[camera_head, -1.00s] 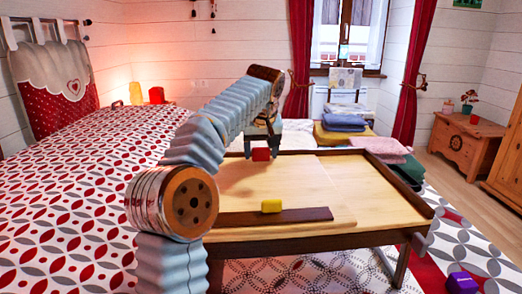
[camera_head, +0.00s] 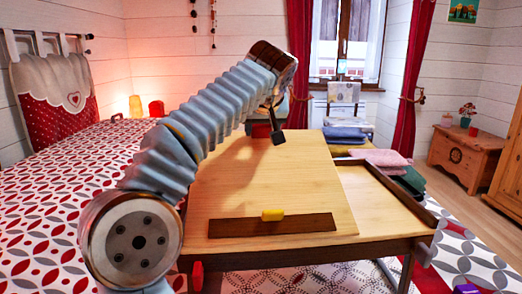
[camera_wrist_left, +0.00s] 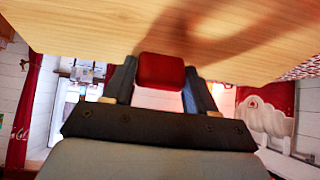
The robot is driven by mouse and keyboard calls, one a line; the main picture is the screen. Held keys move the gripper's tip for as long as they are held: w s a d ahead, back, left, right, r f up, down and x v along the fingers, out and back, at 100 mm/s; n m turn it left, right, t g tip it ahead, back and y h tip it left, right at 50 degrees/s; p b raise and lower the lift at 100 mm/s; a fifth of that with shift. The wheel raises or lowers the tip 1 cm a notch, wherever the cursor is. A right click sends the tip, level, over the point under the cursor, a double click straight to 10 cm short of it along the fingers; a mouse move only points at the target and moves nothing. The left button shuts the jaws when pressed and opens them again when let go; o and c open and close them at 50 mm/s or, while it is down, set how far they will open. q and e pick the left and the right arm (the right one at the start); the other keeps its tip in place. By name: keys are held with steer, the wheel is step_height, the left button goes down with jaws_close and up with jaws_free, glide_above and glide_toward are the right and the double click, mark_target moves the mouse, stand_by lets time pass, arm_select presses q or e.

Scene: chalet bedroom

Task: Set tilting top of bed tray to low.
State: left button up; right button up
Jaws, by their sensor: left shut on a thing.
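The bed tray (camera_head: 395,205) stands on the rug by the bed. Its pale wooden tilting top (camera_head: 300,180) is raised at the far edge and slopes down towards me, with a dark ledge (camera_head: 235,228) across its near part. A yellow block (camera_head: 272,214) sits at the ledge. My left gripper (camera_head: 264,131) is at the top's far edge, shut on a red tab (camera_head: 259,131). In the left wrist view the red tab (camera_wrist_left: 161,71) sits between the fingers, against the wooden panel (camera_wrist_left: 80,25). My arm hides the top's left side. My right gripper is not in view.
The bed (camera_head: 40,215) lies on the left. Folded textiles (camera_head: 380,157) are stacked behind the tray's right side. A wooden chest (camera_head: 465,155) stands at the far right. A red part (camera_head: 197,275) shows at the tray's near left.

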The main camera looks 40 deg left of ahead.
arm_select(q)
steer(key=shift+s+d+r, duration=0.15)
steer(key=shift+s+r, duration=0.05)
steer(key=shift+r, duration=0.2)
steer(key=o, duration=1.4)
steer(key=shift+o, duration=0.2)
steer(key=p+v, duration=0.2)
steer(key=v, duration=1.1)
steer(key=shift+s+d, duration=0.25)
steer(key=shift+d, duration=0.1)
steer(key=shift+r, duration=0.1)
